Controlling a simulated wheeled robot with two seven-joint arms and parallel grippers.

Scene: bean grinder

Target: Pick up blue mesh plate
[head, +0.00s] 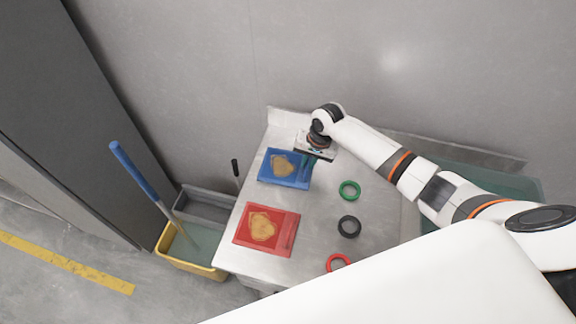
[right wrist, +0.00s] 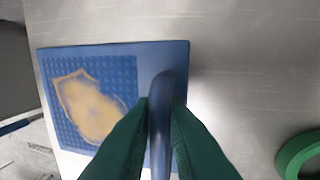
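The blue mesh plate (head: 298,180) lies on the metal table's back left part, with a tan irregular patch on its mesh. It also shows in the right wrist view (right wrist: 110,62), where its raised blue handle stands along its right side. My right gripper (head: 308,160) is over the plate's right side. In the right wrist view its green fingers (right wrist: 161,100) are on both sides of the handle, with the tips against it, and look shut on it. The plate looks flat on the table. My left gripper is not in view.
A red plate (head: 285,240) with a tan patch lies in front on the table (head: 318,210). Green (head: 349,190), black (head: 349,226) and red (head: 338,263) rings lie to the right. A yellow bucket (head: 208,271) with a blue-handled mop (head: 135,172) stands left. A wall is behind.

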